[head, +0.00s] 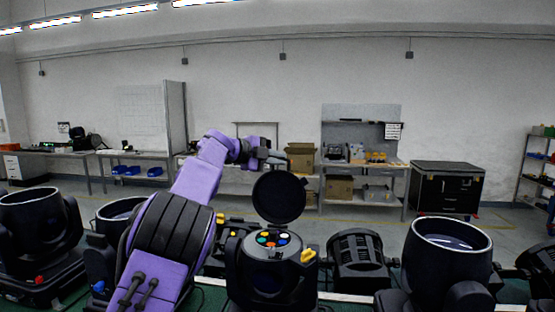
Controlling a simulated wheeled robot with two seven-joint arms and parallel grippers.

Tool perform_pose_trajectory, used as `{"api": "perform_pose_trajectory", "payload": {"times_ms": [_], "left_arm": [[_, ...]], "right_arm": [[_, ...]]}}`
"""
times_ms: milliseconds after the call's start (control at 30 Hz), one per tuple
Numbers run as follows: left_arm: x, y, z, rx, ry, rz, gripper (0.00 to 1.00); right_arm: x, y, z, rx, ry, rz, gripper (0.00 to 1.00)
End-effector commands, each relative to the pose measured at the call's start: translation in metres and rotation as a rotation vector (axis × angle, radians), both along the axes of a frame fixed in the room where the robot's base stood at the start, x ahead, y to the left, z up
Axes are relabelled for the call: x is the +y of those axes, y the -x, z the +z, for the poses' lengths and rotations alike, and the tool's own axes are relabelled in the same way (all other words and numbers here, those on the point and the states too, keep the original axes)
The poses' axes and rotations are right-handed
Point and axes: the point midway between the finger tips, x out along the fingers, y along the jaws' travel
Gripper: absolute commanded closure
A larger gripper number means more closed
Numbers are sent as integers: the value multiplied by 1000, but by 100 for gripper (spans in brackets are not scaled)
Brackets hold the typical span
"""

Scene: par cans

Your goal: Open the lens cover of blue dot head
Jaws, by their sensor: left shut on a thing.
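A dark head (272,275) stands in the front middle, with several coloured round lenses on its top face, a blue one among them. Its round black lens cover (278,198) is swung up and stands nearly upright at the back of the head. My left gripper (272,159), on the purple arm from the left, is shut on the upper rim of this cover; the fingertips are small and partly hidden. A blue dot (99,287) shows on another head (118,207) at the left, largely hidden behind my arm. My right gripper is not in view.
A head with a red dot (32,225) stands at the far left. A finned dark head (357,260) and a large open-topped one (447,255) stand to the right. Benches and a black cabinet (447,187) are at the back wall.

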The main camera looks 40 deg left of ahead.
Motion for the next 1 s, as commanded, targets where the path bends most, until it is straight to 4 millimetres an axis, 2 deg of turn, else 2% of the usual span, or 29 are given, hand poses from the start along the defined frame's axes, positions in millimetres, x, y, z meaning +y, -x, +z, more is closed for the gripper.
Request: {"api": "perform_pose_trajectory", "payload": {"times_ms": [33, 67, 100, 133, 167, 667, 767, 1000], "left_arm": [[1, 2, 17, -31, -7, 4, 100], [1, 2, 17, -31, -7, 4, 100], [1, 2, 17, -31, -9, 5, 77], [1, 2, 17, -31, -9, 5, 67], [1, 2, 17, -31, -8, 5, 64], [1, 4, 9, -21, -4, 2, 64], [6, 18, 10, -23, -3, 3, 64], [26, 70, 25, -24, -4, 4, 64]], "right_arm": [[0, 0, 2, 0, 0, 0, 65], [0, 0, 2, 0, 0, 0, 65], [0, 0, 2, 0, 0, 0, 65], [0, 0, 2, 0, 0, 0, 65], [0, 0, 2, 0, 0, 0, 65], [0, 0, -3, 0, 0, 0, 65], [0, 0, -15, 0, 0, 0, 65], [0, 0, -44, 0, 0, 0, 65]]}}
